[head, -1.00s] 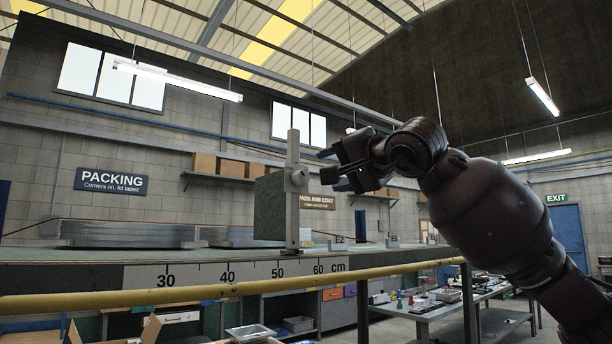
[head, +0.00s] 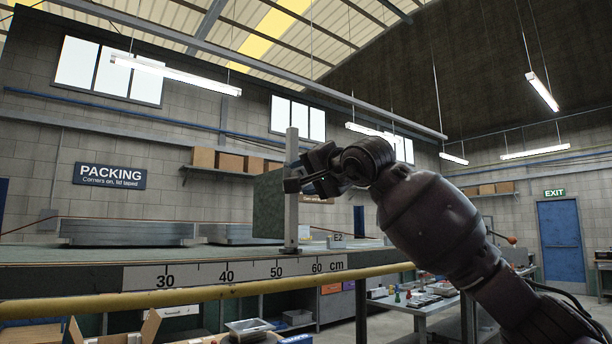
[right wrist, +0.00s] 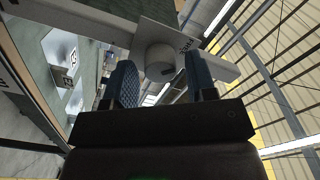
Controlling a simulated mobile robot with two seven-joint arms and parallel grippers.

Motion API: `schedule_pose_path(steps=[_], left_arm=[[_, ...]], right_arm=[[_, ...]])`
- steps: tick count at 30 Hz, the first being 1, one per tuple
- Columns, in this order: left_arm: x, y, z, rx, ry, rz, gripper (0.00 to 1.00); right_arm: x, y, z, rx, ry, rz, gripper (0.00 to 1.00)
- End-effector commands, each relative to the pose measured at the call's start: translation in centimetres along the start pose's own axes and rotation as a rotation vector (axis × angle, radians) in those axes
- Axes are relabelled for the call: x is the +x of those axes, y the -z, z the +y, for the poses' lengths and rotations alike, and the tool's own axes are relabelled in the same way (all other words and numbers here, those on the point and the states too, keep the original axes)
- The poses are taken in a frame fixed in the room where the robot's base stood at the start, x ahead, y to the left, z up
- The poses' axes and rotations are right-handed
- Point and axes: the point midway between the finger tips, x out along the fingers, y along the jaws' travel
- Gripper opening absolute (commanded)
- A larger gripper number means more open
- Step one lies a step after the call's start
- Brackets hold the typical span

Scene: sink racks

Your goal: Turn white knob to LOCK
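The white knob (right wrist: 160,62) is a round pale cap with a small dark mark, set on a light plate (right wrist: 172,36) in the right wrist view. The plate sits on an upright grey post (head: 291,215) on the long bench; in the head view my gripper hides the knob. My right gripper (head: 300,174) is at the post. Its two blue padded fingers (right wrist: 161,82) are open on either side of the knob, with narrow gaps visible. My left gripper is not in view.
A dark green panel (head: 268,205) stands just left of the post. The bench edge carries a centimetre scale (head: 225,273), with a yellow rail (head: 200,297) in front. Flat grey stacks (head: 125,231) and a block marked E2 (head: 337,240) are on the bench.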

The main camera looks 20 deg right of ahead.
Motion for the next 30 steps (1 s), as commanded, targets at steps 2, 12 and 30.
schedule_pose_path(steps=[2, 12, 30], left_arm=[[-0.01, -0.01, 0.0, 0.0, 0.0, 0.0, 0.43], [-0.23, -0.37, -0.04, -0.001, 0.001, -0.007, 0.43], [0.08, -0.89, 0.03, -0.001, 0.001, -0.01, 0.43]], right_arm=[[-0.01, 0.0, 0.0, 0.0, 0.0, 0.0, 0.39], [-0.02, 0.0, 0.03, 0.005, -0.001, 0.0, 0.1], [0.04, -0.11, 0.11, 0.355, -0.001, -0.002, 0.1]])
